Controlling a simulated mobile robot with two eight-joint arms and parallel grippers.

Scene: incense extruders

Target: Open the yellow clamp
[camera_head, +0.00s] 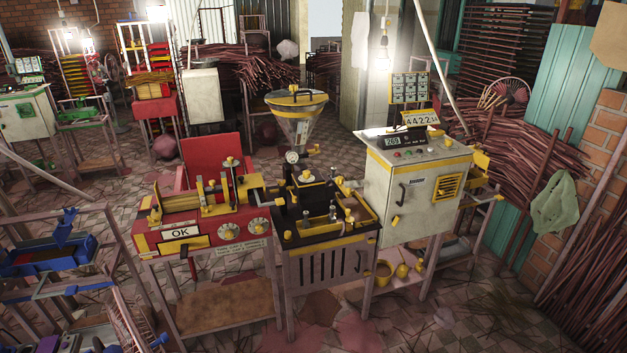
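A red machine (202,236) with a yellow-railed top and an "OK" plate stands at centre left. Beside it is a dark extruder (328,254) with a yellow-edged tray and a clear funnel hopper (299,118) above. Several small yellow fittings show on both: a yellow piece (230,162) on the red machine, and a yellow knob (307,177) below the hopper. I cannot tell which yellow part is the clamp, or whether it is open or shut. Neither of my grippers is in view.
A cream cabinet (417,190) with a yellow vent stands right of the extruder. Blue equipment (52,252) on a rack fills the lower left. Bundles of reddish sticks (500,150) lie at the right. Tiled floor (465,315) is partly free at the front right.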

